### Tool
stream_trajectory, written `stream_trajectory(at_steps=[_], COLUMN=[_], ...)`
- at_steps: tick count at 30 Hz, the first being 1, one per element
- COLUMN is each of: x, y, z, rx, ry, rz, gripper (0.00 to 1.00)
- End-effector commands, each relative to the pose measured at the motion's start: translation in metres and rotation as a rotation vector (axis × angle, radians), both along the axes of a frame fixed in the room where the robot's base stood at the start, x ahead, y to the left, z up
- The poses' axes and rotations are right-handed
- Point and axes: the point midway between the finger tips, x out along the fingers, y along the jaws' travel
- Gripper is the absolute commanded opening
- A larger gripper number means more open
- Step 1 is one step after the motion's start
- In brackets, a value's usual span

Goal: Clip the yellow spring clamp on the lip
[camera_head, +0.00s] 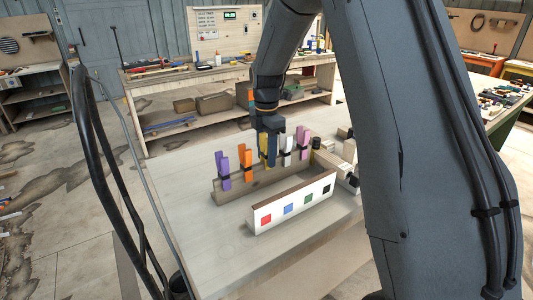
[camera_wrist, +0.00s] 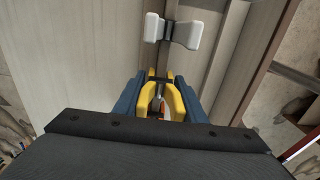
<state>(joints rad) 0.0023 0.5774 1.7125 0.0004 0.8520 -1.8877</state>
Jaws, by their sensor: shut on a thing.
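The yellow spring clamp (camera_wrist: 147,100) is between the blue fingers of my gripper (camera_wrist: 160,96) in the wrist view, its two handles pointing towards the camera. In the head view my gripper (camera_head: 271,140) points down over the row of clamps, and the yellow clamp (camera_head: 264,150) shows at its fingers, in line with the others. I cannot tell whether its jaws still touch the wooden rail (camera_head: 236,191). The lip is likely on the white-faced stringer (camera_head: 270,217) in front of the rail, which bears red, blue, green and black squares.
Purple (camera_head: 223,170) and orange (camera_head: 245,163) clamps stand left of my gripper; white (camera_head: 287,154) and pink (camera_head: 304,142) ones stand close on its right. The white clamp also shows in the wrist view (camera_wrist: 186,33). The table's left part (camera_head: 185,200) is clear.

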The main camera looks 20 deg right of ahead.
Motion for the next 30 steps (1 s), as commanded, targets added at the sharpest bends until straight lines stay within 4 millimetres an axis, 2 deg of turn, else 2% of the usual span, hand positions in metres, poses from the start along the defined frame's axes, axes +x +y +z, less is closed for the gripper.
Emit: stream_trajectory(at_steps=[30], x=[0.000], y=[0.000], z=[-0.016], rx=[0.000], ry=[0.001], rz=[0.000], gripper=[0.07])
